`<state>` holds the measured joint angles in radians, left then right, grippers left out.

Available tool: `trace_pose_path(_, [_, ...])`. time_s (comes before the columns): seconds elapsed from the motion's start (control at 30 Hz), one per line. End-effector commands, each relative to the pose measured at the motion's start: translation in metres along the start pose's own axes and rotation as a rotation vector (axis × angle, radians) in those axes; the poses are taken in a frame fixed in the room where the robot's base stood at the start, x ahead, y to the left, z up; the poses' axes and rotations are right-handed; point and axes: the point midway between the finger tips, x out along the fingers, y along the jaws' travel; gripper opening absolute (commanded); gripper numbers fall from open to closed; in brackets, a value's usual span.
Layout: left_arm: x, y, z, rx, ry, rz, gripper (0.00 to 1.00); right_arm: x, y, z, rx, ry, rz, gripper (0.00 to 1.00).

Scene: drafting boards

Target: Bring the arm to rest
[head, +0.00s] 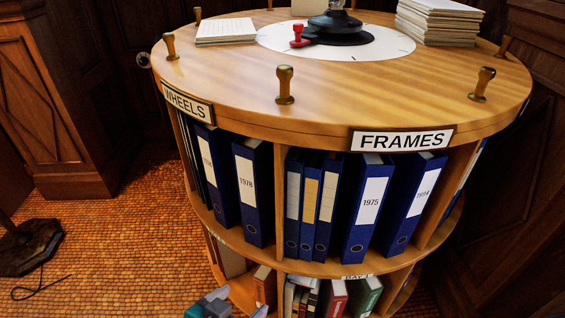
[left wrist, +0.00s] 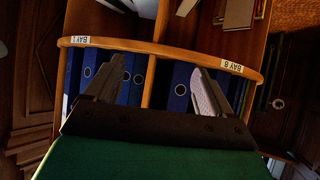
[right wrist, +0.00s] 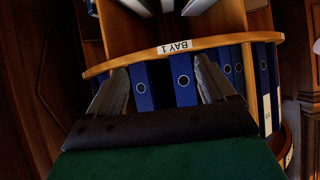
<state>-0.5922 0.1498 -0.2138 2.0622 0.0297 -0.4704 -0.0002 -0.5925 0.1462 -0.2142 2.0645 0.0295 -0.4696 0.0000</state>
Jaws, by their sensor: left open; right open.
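My left gripper (head: 222,302) shows only in part at the bottom edge of the head view, low in front of the round wooden cabinet (head: 330,262). In the left wrist view its two fingers (left wrist: 157,68) stand wide apart with nothing between them. Blue binders (left wrist: 180,88) and a curved shelf edge (left wrist: 160,46) lie beyond the fingertips. My right gripper does not show in the head view. In the right wrist view its fingers (right wrist: 161,68) are apart and empty, facing blue binders (right wrist: 183,80) under a shelf edge labelled BAY 1 (right wrist: 174,47).
The cabinet top (head: 220,75) carries brass handles (head: 285,85), a red stamp (head: 299,36) and stacked papers (head: 440,22). Blue binders (head: 369,210) fill the shelf below the FRAMES label (head: 401,140). Tiled floor (head: 130,240) is clear at left, beside a dark base with a cable (head: 28,247).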

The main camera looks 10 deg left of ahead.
Motion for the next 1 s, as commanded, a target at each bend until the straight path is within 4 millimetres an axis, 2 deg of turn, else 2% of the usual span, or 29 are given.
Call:
trace_pose_path(0.03, [-0.015, -0.001, -0.023, 0.002, 0.004, -0.005, 0.83, -0.016, 0.001, -0.023, -0.002, 0.005, 0.005, 0.83])
trace_pose_path(0.1, [-0.027, -0.004, -0.038, 0.004, 0.008, -0.013, 0.83, -0.028, 0.004, -0.038, -0.005, 0.007, 0.013, 0.83])
trace_pose_path(0.2, [-0.042, -0.009, -0.054, 0.008, 0.007, -0.029, 0.83, -0.043, 0.010, -0.051, -0.009, -0.003, 0.031, 0.83])
trace_pose_path(0.3, [-0.057, -0.015, -0.062, 0.013, -0.005, -0.046, 0.83, -0.057, 0.015, -0.059, -0.014, -0.013, 0.045, 0.83])
trace_pose_path(0.5, [-0.071, -0.020, -0.069, 0.014, -0.017, -0.060, 0.83, -0.071, 0.022, -0.069, -0.022, -0.019, 0.062, 0.83])
trace_pose_path(1.0, [-0.073, -0.022, -0.069, 0.012, -0.015, -0.067, 0.83, -0.072, 0.025, -0.068, -0.023, -0.017, 0.068, 0.83])
